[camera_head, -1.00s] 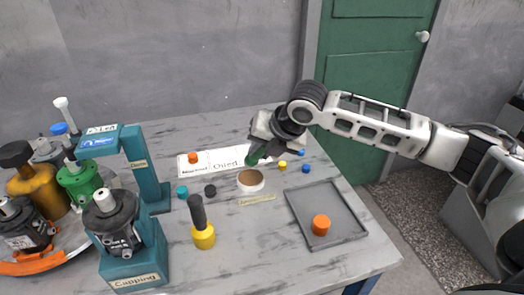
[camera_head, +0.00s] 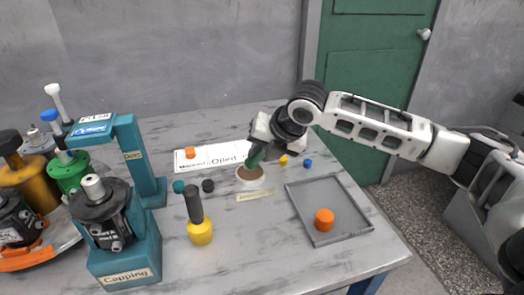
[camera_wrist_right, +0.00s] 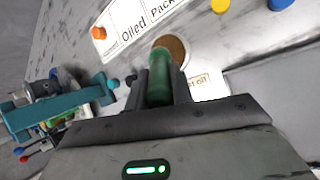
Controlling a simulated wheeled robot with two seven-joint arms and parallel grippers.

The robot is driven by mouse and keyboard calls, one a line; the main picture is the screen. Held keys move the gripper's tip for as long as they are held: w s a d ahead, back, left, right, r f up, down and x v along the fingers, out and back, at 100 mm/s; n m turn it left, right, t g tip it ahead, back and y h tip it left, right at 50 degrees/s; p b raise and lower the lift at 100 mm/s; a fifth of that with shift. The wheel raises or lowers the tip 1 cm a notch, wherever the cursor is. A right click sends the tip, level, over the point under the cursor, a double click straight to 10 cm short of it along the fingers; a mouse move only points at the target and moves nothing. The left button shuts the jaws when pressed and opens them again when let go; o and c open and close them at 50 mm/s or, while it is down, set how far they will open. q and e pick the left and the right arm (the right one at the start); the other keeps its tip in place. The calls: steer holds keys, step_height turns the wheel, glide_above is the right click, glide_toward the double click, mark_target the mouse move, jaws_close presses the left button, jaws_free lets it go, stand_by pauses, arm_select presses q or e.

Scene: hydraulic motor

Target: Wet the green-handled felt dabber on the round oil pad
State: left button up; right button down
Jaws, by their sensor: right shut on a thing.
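The green-handled dabber (camera_head: 257,155) is held in my right gripper (camera_head: 262,140), tilted, with its lower end at the far part of the round oil pad (camera_head: 249,178). The pad is a brown disc in a pale rim on the table. In the right wrist view, the green handle (camera_wrist_right: 159,82) stands between the closed fingers (camera_wrist_right: 158,98), and the brown pad (camera_wrist_right: 176,47) shows just beyond it. The felt tip is hidden, so I cannot tell whether it touches the pad. My left gripper is not in view.
A grey tray (camera_head: 352,220) with an orange cap (camera_head: 324,220) lies at right. The teal capping stand (camera_head: 150,180) and motors are at left. Small caps and a white label card (camera_head: 215,156) lie near the pad.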

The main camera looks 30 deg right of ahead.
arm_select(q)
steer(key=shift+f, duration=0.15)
arm_select(e)
steer(key=shift+f, duration=0.6)
stand_by(0.4)
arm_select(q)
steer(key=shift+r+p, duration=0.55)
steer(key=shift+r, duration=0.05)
arm_select(e)
steer(key=shift+s+f, duration=0.1)
steer(key=shift+f, duration=0.1)
stand_by(2.2)
